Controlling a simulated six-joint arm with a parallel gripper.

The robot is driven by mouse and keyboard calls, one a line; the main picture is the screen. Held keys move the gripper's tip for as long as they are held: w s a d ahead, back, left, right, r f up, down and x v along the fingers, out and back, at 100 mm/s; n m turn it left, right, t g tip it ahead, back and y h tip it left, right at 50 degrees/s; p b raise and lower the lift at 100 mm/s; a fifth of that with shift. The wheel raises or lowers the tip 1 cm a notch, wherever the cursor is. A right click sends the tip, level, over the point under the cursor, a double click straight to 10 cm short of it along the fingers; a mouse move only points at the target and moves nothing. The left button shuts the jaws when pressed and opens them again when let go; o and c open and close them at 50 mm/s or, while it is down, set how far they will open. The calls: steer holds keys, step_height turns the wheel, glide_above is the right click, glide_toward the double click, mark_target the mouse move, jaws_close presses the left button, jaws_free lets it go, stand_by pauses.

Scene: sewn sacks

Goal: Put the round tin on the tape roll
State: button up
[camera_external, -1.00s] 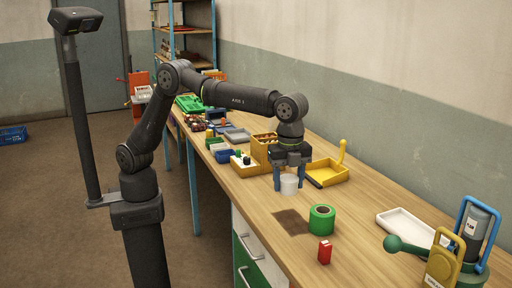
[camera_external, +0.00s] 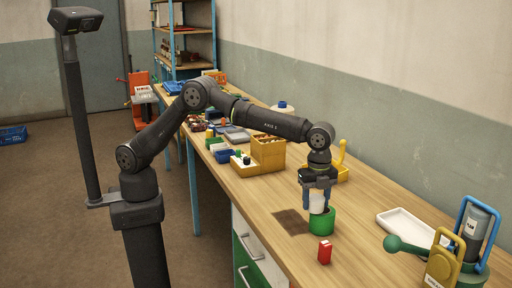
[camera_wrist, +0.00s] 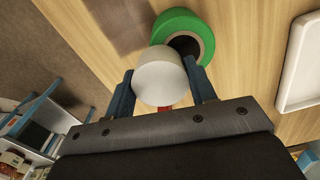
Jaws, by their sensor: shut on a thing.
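The round tin (camera_external: 317,203) is a white cylinder held upright between the blue fingers of my gripper (camera_external: 316,206). In the wrist view the tin (camera_wrist: 161,82) sits between the two fingertips (camera_wrist: 163,90), its pale flat face toward the camera. The green tape roll (camera_external: 321,221) lies flat on the table, just below the tin in the external view. In the wrist view the tape roll (camera_wrist: 184,31) shows beyond the tin, partly covered by it, with its dark hole visible. I cannot tell whether the tin touches the roll.
A yellow bin (camera_external: 268,152) stands behind.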

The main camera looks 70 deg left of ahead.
mark_target(316, 197)
steer(key=shift+f, duration=0.25)
steer(key=shift+f, duration=0.2)
steer(key=o, duration=1)
steer(key=shift+r, duration=0.1)
step_height(316, 197, up, 12)
step_height(316, 197, down, 12)
steer(key=shift+f, duration=0.1)
steer(key=shift+r, duration=1.95)
